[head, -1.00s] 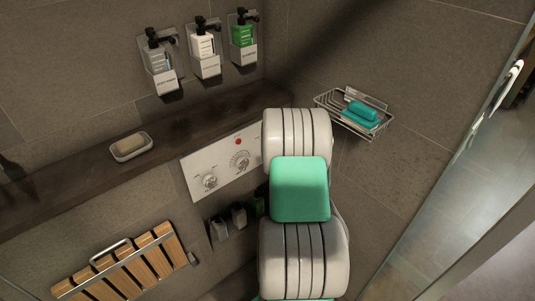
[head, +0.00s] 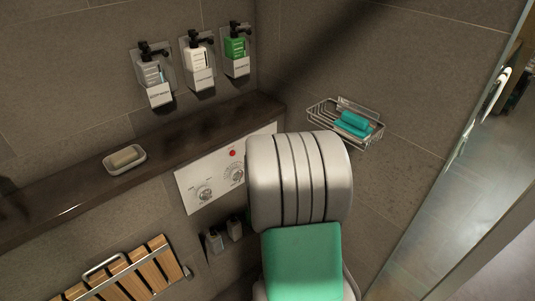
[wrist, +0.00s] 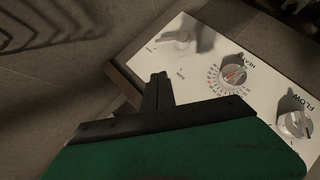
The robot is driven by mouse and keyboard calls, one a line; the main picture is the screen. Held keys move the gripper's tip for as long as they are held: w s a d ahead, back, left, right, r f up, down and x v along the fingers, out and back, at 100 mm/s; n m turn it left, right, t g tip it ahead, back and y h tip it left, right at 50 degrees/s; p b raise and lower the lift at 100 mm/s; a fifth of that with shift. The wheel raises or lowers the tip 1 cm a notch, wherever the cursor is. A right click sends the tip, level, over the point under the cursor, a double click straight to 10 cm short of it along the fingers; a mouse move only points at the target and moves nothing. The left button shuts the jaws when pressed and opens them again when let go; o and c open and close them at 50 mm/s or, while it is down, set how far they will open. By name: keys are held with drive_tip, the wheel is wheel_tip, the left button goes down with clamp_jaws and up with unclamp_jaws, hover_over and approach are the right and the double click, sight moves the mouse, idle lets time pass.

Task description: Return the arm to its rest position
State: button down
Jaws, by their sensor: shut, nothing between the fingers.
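My gripper (wrist: 158,92) shows in the wrist view with its dark fingers together and nothing between them. It is in front of the white shower control panel (wrist: 205,62), apart from it as far as I can tell. The panel carries a heat dial (wrist: 233,75) and a flow knob (wrist: 294,124). In the head view my white and green arm rises at the lower middle and covers the right part of the panel (head: 190,180). My gripper is hidden behind the arm there.
A dark ledge (head: 70,195) holds a soap dish (head: 125,160). Three dispensers (head: 199,65) hang above it. A wire basket (head: 345,128) with teal items is on the right wall. A slatted wooden seat (head: 120,282) is at lower left. A glass edge (head: 425,190) stands at right.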

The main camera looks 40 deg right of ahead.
drive_tip(key=shift+s+a+r, duration=0.25)
drive_tip(key=shift+s+a, duration=0.05)
drive_tip(key=shift+s, duration=0.1)
